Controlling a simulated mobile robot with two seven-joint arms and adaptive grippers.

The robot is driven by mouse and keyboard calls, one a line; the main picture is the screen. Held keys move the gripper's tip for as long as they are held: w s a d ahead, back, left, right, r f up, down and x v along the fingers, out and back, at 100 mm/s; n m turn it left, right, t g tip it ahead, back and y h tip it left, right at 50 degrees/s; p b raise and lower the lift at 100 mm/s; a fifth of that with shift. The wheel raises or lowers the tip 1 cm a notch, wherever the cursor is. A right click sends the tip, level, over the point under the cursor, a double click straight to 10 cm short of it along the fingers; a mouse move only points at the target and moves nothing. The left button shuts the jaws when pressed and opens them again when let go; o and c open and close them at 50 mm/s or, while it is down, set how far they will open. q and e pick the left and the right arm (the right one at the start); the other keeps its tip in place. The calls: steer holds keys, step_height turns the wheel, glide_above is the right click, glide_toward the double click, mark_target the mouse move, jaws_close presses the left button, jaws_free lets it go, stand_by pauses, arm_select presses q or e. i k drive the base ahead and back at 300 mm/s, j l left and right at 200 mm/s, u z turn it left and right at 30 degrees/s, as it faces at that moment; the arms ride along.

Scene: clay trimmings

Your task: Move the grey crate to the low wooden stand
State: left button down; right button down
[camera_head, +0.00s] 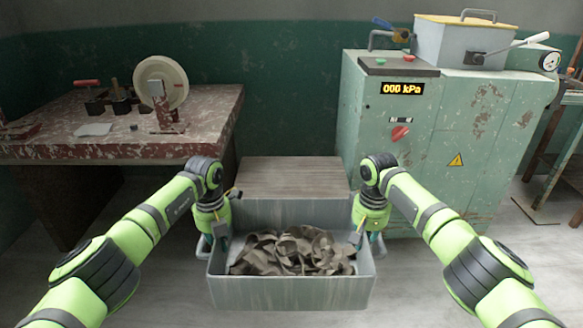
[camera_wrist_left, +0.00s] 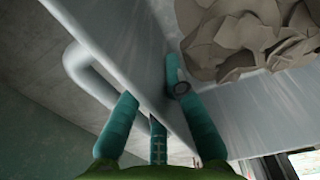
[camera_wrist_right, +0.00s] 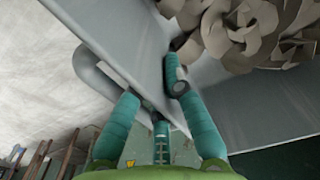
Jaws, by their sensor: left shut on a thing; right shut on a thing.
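The grey crate (camera_head: 292,293) is in the lower middle of the head view, with brown-grey clay trimmings (camera_head: 292,251) inside. My left gripper (camera_head: 213,240) is shut on the crate's left side wall; in the left wrist view its teal fingers straddle the wall (camera_wrist_left: 130,60) beside a bent handle (camera_wrist_left: 88,75). My right gripper (camera_head: 370,240) is shut on the right side wall; in the right wrist view its fingers straddle that wall (camera_wrist_right: 135,50) near the other handle (camera_wrist_right: 95,75). The low wooden stand (camera_head: 292,177) has a brown plank top and is just behind the crate. Its top looks empty.
A worn red-brown workbench (camera_head: 120,140) with a wheel tool (camera_head: 160,82) stands at the left. A green metal cabinet (camera_head: 440,140) with a pressure display stands right of the stand. A grey box with a yellow lid (camera_head: 465,40) sits on it. Pale floor shows around the crate.

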mark_target(292, 181)
steer(key=i, duration=1.4)
